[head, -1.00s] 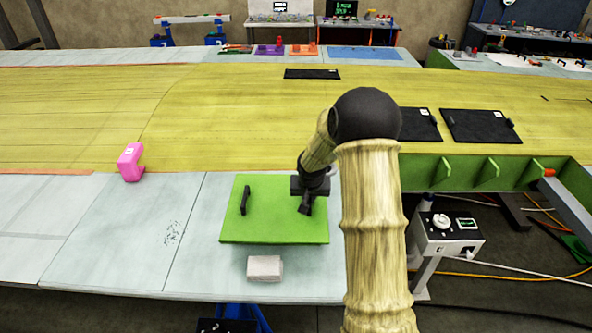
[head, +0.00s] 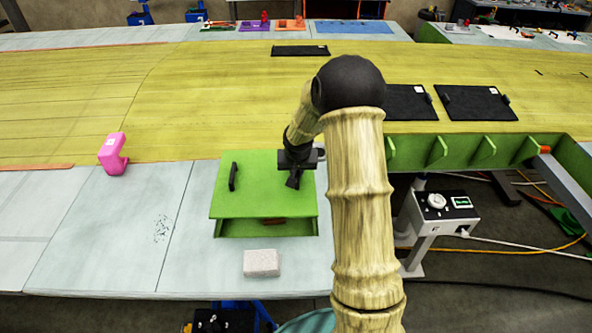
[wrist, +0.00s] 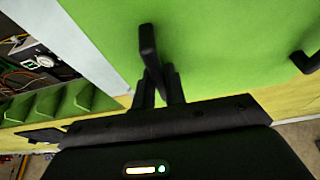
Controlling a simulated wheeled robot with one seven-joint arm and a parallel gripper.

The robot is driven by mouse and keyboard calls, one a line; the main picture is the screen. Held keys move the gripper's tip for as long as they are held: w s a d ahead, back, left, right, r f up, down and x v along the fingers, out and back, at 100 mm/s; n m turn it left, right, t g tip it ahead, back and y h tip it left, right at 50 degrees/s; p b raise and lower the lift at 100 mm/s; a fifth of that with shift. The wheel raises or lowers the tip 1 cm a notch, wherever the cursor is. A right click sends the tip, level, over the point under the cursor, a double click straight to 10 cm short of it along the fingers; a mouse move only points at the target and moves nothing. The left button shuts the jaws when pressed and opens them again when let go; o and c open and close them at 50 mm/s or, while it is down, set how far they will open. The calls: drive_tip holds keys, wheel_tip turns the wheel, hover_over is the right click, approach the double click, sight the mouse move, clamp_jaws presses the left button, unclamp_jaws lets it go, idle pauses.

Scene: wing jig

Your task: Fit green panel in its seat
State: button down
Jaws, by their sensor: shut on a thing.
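The green panel (head: 262,196) is a flat square plate with two black handles, one at its left (head: 233,176) and one at its right. My gripper (head: 293,178) is shut on the right handle. The wrist view shows the black handle (wrist: 148,45) between my fingers (wrist: 160,88), with the green panel (wrist: 210,40) beyond. The panel looks roughly level. Below its front edge, a green-walled opening (head: 245,228) shows, with a small brownish thing (head: 272,221) in it. The panel hides the rest of the opening. I cannot tell how high the panel is above it.
A pale block (head: 261,263) lies in front of the opening on the grey table. A pink bracket (head: 112,155) stands at the left. The yellow wing skin (head: 200,100) lies behind, with black panels (head: 475,103). A control box (head: 445,212) stands at the right.

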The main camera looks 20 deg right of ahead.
drive_tip(key=shift+f+b, duration=2.35)
drive_tip(key=shift+f, duration=0.95)
drive_tip(key=shift+b, duration=0.3)
drive_tip(key=shift+f+b, duration=1.5)
drive_tip(key=shift+f, duration=0.05)
drive_tip(key=c, duration=1.4)
unclamp_jaws()
drive_tip(key=shift+s, duration=0.1)
drive_tip(key=shift+o, duration=0.2)
drive_tip(key=b+v, duration=0.2)
drive_tip(key=v, duration=1.5)
drive_tip(key=shift+s+a+r+b, duration=0.15)
drive_tip(key=shift+b, duration=0.25)
